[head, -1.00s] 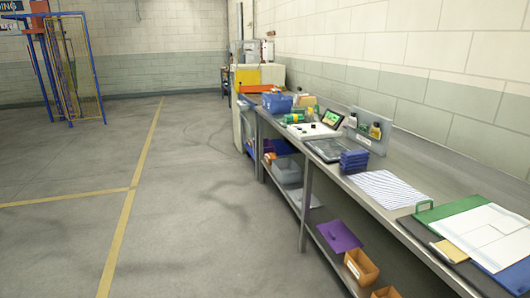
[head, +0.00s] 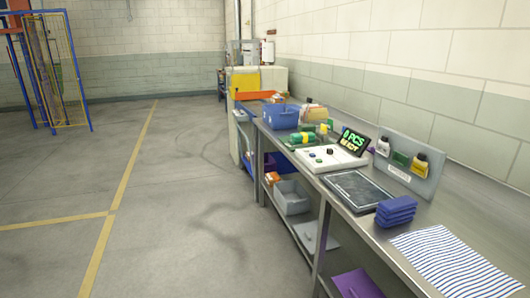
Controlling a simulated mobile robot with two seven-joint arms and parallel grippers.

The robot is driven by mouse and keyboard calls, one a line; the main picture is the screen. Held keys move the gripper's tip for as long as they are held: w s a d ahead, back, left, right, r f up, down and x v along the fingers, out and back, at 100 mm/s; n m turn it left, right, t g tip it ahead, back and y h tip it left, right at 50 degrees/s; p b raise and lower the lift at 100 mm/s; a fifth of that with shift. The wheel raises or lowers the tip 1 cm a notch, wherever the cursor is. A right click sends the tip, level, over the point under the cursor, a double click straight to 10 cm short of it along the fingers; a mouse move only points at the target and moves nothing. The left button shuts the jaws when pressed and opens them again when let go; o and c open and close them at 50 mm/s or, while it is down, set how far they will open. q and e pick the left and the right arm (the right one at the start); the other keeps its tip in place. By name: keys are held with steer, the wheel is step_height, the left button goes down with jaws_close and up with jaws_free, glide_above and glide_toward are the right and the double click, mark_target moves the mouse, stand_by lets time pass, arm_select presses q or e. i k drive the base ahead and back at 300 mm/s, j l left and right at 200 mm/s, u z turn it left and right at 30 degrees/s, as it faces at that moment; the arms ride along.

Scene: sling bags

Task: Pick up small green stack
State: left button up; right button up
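A small green stack (head: 302,138) with yellow on it lies on the metal workbench (head: 478,222), toward its far end. It sits behind the white control box and in front of the blue bin. It is small in the view, so its exact layers cannot be made out. Neither of my grippers shows in the head view.
On the bench are a blue bin (head: 281,117), a white control box (head: 325,158) with a lit display (head: 354,141), a dark tray (head: 357,190), a blue stack (head: 396,211) and striped sheet (head: 452,263). Grey bins (head: 291,198) sit below. The floor (head: 180,220) at left is clear.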

mark_target(303, 137)
steer(key=i+z, duration=0.1)
steer(key=i, duration=0.65)
steer(key=i+j+z, duration=0.1)
steer(key=i, duration=0.6)
